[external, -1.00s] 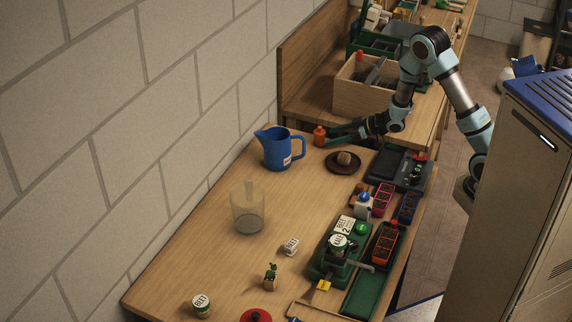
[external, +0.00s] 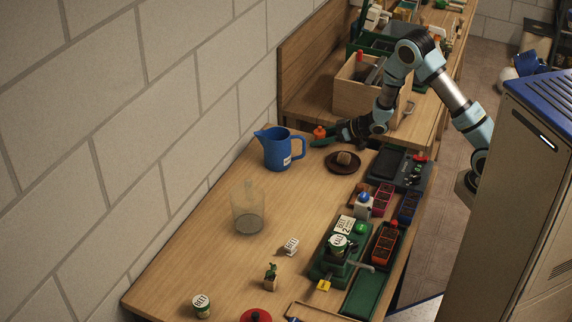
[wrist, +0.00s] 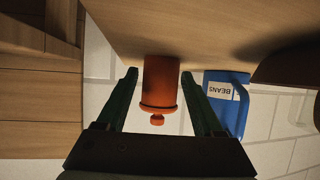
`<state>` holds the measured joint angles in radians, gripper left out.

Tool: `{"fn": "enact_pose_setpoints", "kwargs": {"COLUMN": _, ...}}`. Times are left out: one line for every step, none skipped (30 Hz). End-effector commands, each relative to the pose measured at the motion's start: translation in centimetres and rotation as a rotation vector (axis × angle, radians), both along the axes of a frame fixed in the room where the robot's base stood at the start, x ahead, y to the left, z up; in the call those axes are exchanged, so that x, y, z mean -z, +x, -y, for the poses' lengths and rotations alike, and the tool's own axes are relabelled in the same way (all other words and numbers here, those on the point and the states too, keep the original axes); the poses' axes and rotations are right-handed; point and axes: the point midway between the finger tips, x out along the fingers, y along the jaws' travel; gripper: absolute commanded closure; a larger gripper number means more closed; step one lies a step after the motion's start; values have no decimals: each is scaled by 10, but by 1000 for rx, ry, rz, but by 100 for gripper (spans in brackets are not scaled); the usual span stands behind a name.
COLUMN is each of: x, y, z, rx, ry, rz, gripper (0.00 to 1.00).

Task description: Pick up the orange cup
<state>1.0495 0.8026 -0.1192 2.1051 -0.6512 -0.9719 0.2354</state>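The orange cup (external: 320,131), with a small knob on its end, stands at the far end of the table beside the blue pitcher (external: 278,150). My gripper (external: 322,142) reaches it from the right, and a green finger crosses in front of its lower part. In the wrist view the orange cup (wrist: 161,85) lies between the two fingers of my gripper (wrist: 160,80). The fingers are open, with a gap showing on each side of the cup. The blue pitcher (wrist: 228,100) appears just beyond the right finger.
A dark saucer (external: 331,166) with a brown item lies just in front of my gripper. A wooden crate (external: 350,97) stands on the bench behind. A clear container (external: 246,210) stands mid-table, with open tabletop around it.

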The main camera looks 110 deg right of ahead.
Motion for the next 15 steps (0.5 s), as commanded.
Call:
{"fn": "enact_pose_setpoints", "kwargs": {"x": 0, "y": 0, "z": 0, "rx": 0, "ry": 0, "rz": 0, "gripper": 38}}
{"fn": "enact_pose_setpoints", "kwargs": {"x": 0, "y": 0, "z": 0, "rx": 0, "ry": 0, "rz": 0, "gripper": 41}}
{"fn": "enact_pose_setpoints", "kwargs": {"x": 0, "y": 0, "z": 0, "rx": 0, "ry": 0, "rz": 0, "gripper": 46}}
{"fn": "enact_pose_setpoints", "kwargs": {"x": 0, "y": 0, "z": 0, "rx": 0, "ry": 0, "rz": 0, "gripper": 49}}
{"fn": "enact_pose_setpoints", "kwargs": {"x": 0, "y": 0, "z": 0, "rx": 0, "ry": 0, "rz": 0, "gripper": 53}}
{"fn": "enact_pose_setpoints", "kwargs": {"x": 0, "y": 0, "z": 0, "rx": 0, "ry": 0, "rz": 0, "gripper": 57}}
{"fn": "enact_pose_setpoints", "kwargs": {"x": 0, "y": 0, "z": 0, "rx": 0, "ry": 0, "rz": 0, "gripper": 61}}
{"fn": "enact_pose_setpoints", "kwargs": {"x": 0, "y": 0, "z": 0, "rx": 0, "ry": 0, "rz": 0, "gripper": 64}}
{"fn": "enact_pose_setpoints", "kwargs": {"x": 0, "y": 0, "z": 0, "rx": 0, "ry": 0, "rz": 0, "gripper": 68}}
{"fn": "enact_pose_setpoints", "kwargs": {"x": 0, "y": 0, "z": 0, "rx": 0, "ry": 0, "rz": 0, "gripper": 72}}
{"fn": "enact_pose_setpoints", "kwargs": {"x": 0, "y": 0, "z": 0, "rx": 0, "ry": 0, "rz": 0, "gripper": 75}}
{"fn": "enact_pose_setpoints", "kwargs": {"x": 0, "y": 0, "z": 0, "rx": 0, "ry": 0, "rz": 0, "gripper": 80}}
{"fn": "enact_pose_setpoints", "kwargs": {"x": 0, "y": 0, "z": 0, "rx": 0, "ry": 0, "rz": 0, "gripper": 83}}
{"fn": "enact_pose_setpoints", "kwargs": {"x": 0, "y": 0, "z": 0, "rx": 0, "ry": 0, "rz": 0, "gripper": 86}}
{"fn": "enact_pose_setpoints", "kwargs": {"x": 0, "y": 0, "z": 0, "rx": 0, "ry": 0, "rz": 0, "gripper": 91}}
